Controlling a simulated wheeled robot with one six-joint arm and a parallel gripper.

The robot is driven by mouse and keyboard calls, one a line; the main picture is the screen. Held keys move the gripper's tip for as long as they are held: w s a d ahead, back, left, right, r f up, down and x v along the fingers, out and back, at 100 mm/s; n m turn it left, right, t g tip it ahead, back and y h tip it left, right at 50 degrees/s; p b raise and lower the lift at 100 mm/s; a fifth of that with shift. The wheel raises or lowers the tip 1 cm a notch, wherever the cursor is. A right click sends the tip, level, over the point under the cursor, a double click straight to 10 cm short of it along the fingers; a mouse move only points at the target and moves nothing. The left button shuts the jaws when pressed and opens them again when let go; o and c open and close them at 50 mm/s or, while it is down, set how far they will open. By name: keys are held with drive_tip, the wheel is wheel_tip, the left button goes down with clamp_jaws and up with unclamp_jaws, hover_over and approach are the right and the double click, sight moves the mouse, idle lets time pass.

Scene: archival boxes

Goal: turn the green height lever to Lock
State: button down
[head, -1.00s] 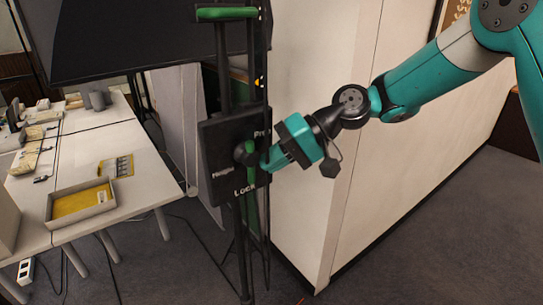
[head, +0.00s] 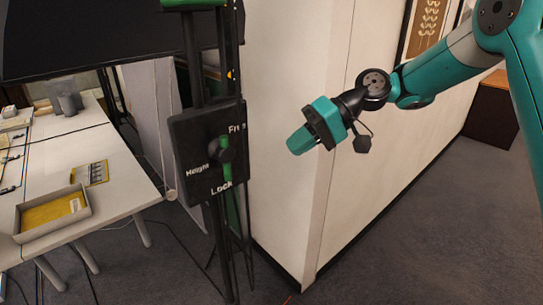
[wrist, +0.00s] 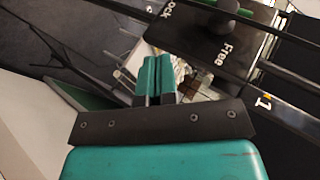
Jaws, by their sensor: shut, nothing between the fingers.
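The black control plate (head: 190,140) on the stand carries the words Free, Height and Lock. The green height lever (head: 227,171) sits at its dark round knob and points down, its lower end close to the word Lock. In the wrist view the plate (wrist: 200,38) is at the top, with the knob (wrist: 228,5) cut by the frame edge. My gripper (head: 292,145) is to the right of the plate, clear of the lever, with its fingers shut and empty. The closed fingers (wrist: 155,75) also show in the wrist view, below the plate.
A large dark panel (head: 90,35) is above left on the stand. A pale wall corner (head: 290,210) stands close behind my gripper. A white table (head: 100,160) at left holds a tray (head: 50,225) with a yellow item. Dark floor is open at lower right.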

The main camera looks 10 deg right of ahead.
drive_tip(key=shift+w+d+b, duration=0.15)
drive_tip(key=shift+w+d, duration=0.05)
drive_tip(key=shift+d, duration=0.65)
drive_tip(key=shift+w+d+b, duration=0.15)
drive_tip(key=shift+d, duration=0.7)
drive_tip(key=shift+s+a, duration=0.1)
drive_tip(key=s+a+f+n+h+b, duration=0.1)
drive_tip(key=s+a+h+b, duration=0.15)
drive_tip(key=s, duration=0.45)
drive_tip(key=s+a+f+h+b, duration=0.2)
drive_tip(key=s+a+b, duration=0.1)
drive_tip(key=s, duration=0.4)
drive_tip(key=s+d+f+h+b, duration=0.1)
drive_tip(key=s+d+f, duration=0.1)
drive_tip(key=s, duration=0.4)
drive_tip(key=s+d+f+n+t+h+b, duration=0.1)
drive_tip(key=s+d+f+b, duration=0.1)
drive_tip(key=s+f, duration=0.2)
drive_tip(key=s, duration=0.2)
drive_tip(key=shift+s+n+h, duration=0.3)
drive_tip(key=shift+h, duration=0.05)
